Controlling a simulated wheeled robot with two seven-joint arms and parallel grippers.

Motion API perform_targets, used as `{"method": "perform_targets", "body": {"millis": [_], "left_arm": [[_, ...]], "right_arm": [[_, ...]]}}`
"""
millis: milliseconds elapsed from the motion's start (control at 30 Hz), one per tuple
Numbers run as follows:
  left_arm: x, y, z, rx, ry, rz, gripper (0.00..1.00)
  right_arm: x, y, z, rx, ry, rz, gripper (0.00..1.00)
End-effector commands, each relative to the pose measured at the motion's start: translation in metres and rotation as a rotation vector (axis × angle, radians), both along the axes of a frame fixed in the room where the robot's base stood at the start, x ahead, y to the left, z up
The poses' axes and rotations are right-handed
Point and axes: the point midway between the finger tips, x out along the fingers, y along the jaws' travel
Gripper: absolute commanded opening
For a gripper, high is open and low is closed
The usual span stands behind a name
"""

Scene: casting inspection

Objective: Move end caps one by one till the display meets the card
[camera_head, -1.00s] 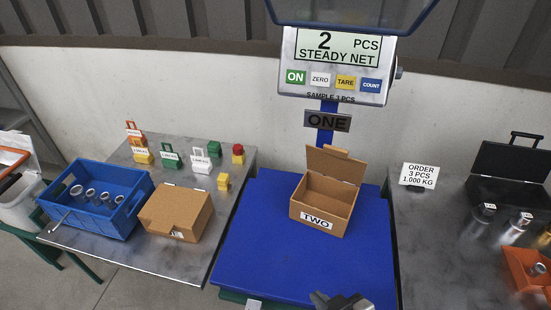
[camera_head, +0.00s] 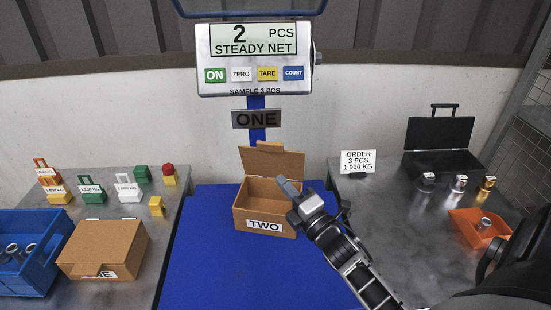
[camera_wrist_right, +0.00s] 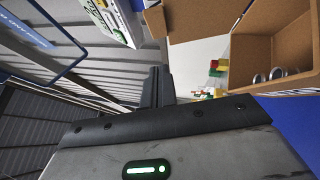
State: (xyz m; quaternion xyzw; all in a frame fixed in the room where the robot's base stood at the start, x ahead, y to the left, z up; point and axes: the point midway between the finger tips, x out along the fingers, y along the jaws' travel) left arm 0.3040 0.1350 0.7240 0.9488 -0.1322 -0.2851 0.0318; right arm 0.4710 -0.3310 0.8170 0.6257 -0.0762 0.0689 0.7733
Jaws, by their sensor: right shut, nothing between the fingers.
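The display (camera_head: 253,40) reads "2 PCS STEADY NET". The order card (camera_head: 357,161) reads "3 PCS 1.000 KG". An open cardboard box labelled TWO (camera_head: 265,213) stands on the blue scale platform (camera_head: 225,270); in the right wrist view two round metal end caps (camera_wrist_right: 268,76) lie inside it. More metal end caps (camera_head: 14,252) are in the blue crate (camera_head: 45,272) at the left, and one end cap (camera_head: 485,223) sits in the orange tray (camera_head: 462,229) at the right. My right gripper (camera_head: 289,188) is shut and empty, by the box's upper right edge. My left gripper is out of view.
A closed cardboard box (camera_head: 103,248) stands beside the blue crate. Labelled weights and coloured blocks (camera_head: 92,192) are behind it. An open black case (camera_head: 438,150) and several metal cylinders (camera_head: 459,184) stand on the right table. The platform's front is clear.

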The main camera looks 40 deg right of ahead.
Motion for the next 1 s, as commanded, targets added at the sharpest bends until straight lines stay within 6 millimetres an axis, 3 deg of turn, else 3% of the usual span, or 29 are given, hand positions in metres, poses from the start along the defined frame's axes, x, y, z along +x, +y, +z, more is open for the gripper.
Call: {"method": "perform_targets", "body": {"millis": [200, 400, 1000], "left_arm": [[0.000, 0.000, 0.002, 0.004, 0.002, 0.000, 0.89], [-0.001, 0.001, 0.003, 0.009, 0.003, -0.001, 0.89], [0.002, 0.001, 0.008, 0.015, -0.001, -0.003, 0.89]], "right_arm": [[0.048, 0.001, 0.012, 0.001, -0.002, 0.001, 0.00], [0.069, -0.018, 0.019, 0.000, 0.002, 0.000, 0.00], [0.079, -0.028, 0.025, 0.010, 0.010, 0.001, 0.00]]}}
